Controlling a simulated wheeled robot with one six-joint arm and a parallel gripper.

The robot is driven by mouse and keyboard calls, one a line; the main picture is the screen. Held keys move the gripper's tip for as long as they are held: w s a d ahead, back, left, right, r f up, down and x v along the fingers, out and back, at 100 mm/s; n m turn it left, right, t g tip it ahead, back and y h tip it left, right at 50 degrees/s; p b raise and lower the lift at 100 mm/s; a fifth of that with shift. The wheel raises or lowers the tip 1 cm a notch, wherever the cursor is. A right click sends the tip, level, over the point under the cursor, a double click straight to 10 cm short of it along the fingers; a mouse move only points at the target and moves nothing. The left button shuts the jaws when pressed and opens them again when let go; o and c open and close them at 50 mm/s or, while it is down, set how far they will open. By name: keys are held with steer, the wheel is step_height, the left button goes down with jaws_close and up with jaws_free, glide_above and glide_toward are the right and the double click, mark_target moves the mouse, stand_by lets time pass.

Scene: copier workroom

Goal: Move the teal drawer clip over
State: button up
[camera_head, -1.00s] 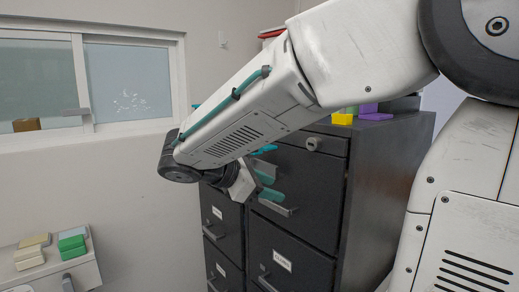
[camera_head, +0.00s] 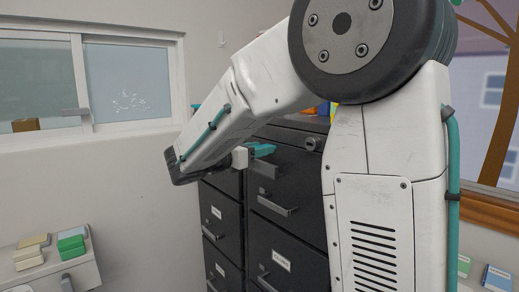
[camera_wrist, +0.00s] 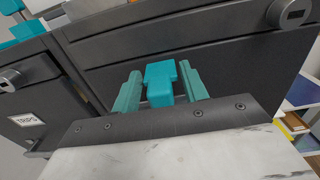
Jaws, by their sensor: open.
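The teal drawer clip (camera_wrist: 161,84) is a small T-shaped block in front of the dark top drawer of the filing cabinet (camera_head: 290,172). In the wrist view it shows between the two teal fingers of my gripper (camera_wrist: 160,88), with a narrow gap on each side. My gripper is open. Whether the fingertips reach as deep as the clip, I cannot tell. In the head view a teal patch shows beside my wrist at the top drawer, where clip and fingers cannot be told apart.
Another teal piece (camera_wrist: 27,30) sits on the neighbouring cabinet at the wrist view's upper left. A drawer lock (camera_wrist: 290,12) is at upper right. Coloured items stand on the cabinet top, partly behind my arm. A low white unit (camera_head: 50,268) with coloured blocks is at lower left.

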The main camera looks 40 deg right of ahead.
steer(key=shift+d, duration=0.2)
jaws_close()
steer(key=w, duration=1)
steer(key=shift+w+a+r, duration=0.1)
steer(key=shift+w+a, duration=0.1)
jaws_free()
